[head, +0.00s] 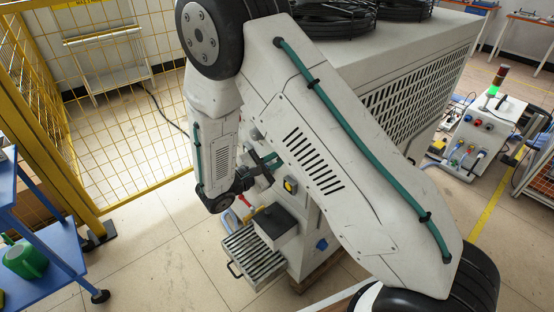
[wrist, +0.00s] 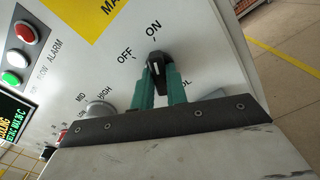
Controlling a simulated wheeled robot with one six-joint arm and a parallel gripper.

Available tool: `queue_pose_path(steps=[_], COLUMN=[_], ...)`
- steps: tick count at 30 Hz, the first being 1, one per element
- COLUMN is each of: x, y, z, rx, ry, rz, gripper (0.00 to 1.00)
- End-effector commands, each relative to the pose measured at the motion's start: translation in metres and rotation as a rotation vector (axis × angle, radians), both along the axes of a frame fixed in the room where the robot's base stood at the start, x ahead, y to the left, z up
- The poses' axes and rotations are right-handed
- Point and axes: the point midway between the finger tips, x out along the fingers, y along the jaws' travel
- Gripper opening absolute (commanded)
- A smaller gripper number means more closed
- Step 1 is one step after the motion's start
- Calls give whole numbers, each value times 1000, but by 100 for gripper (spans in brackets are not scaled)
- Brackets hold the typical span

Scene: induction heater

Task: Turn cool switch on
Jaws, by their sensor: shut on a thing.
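The cool switch (wrist: 157,70) is a black rotary knob on a white panel in the wrist view, with OFF printed at its upper left and ON above it. Its narrow end points up, roughly toward the ON mark. My gripper (wrist: 160,85) has its two green fingers closed on the knob's sides. A label ending in "OL" is partly hidden behind the right finger. In the head view my gripper (head: 268,162) is at the front of the large white machine (head: 425,85), and the switch cannot be made out there.
A grey knob (wrist: 98,112) marked MID and HIGH, a red button (wrist: 26,32) and a green button (wrist: 11,77) are left of the switch. In the head view a slatted tray (head: 252,258) sticks out below my arm. Yellow mesh fencing (head: 110,100) and a blue cart (head: 50,265) stand left.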

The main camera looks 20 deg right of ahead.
Motion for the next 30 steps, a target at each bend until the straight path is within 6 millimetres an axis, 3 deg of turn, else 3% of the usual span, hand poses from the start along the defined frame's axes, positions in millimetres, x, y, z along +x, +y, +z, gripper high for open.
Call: queue_pose_path(steps=[20, 21, 23, 30], x=[-1, -1, -1, -1], y=[0, 0, 0, 0], z=[0, 0, 0, 0], rx=[18, 18, 18, 18], ry=[-57, -57, -57, -57], rz=[-1, -1, -1, -1], gripper=[0, 23, 36, 36])
